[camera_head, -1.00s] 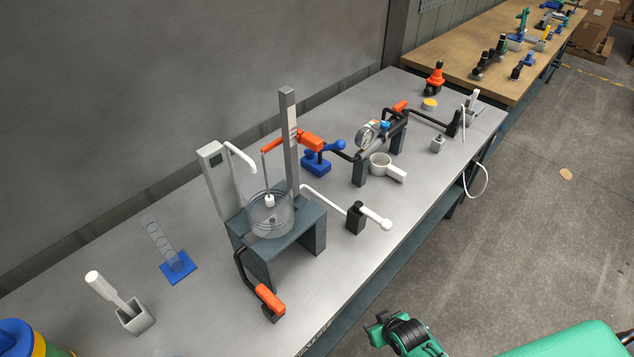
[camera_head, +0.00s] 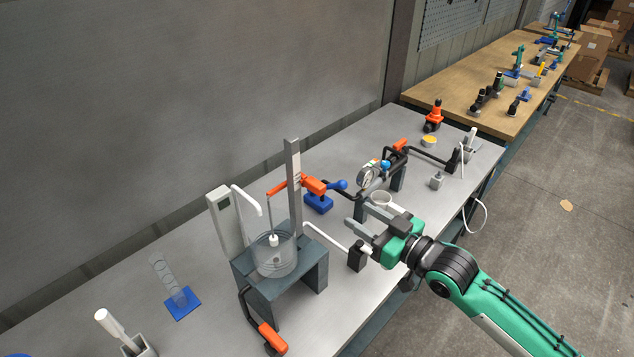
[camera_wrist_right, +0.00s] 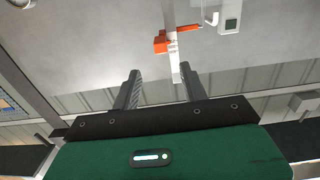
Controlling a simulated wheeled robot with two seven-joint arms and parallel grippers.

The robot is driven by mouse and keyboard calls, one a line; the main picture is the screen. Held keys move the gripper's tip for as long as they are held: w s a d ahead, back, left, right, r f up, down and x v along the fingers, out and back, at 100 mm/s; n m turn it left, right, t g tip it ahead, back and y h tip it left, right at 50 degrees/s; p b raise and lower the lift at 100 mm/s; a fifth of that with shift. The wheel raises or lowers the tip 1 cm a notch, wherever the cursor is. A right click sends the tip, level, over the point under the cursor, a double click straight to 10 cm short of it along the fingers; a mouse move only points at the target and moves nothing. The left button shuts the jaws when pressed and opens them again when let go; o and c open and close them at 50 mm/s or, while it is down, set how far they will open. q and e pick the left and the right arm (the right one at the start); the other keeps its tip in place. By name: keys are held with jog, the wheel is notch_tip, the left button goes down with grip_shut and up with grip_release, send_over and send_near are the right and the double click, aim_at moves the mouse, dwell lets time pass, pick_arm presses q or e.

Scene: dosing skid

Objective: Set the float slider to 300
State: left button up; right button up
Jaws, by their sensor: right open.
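The grey upright post (camera_head: 294,190) stands behind the clear vessel (camera_head: 273,262) on the dark stand (camera_head: 315,265). An orange slider (camera_head: 315,185) shows at the post, with an orange arm reaching left over the vessel. A thin rod runs down from the arm to a white float (camera_head: 273,240) in the vessel. The post's scale marks are too small to read. My right gripper (camera_head: 358,215) is open and empty, right of the post and apart from it. In the right wrist view the orange slider (camera_wrist_right: 160,43) appears beyond the open fingertips (camera_wrist_right: 159,70). My left gripper is out of view.
A blue valve body (camera_head: 318,204) with a blue handle sits close behind the post.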

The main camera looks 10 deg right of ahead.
aim_at(323, 188)
jog(key=p+x, duration=0.1)
jog(key=x, duration=0.3)
jog(key=r+p+x, duration=0.1)
jog(key=p+x, duration=0.1)
jog(key=x, duration=0.2)
jog(key=p+x, duration=0.2)
jog(key=x, duration=0.3)
jog(key=shift+r, duration=0.3)
jog(key=shift+w+a+f, duration=0.1)
jog(key=shift+w+a, duration=0.15)
jog(key=shift+w, duration=0.15)
grip_shut()
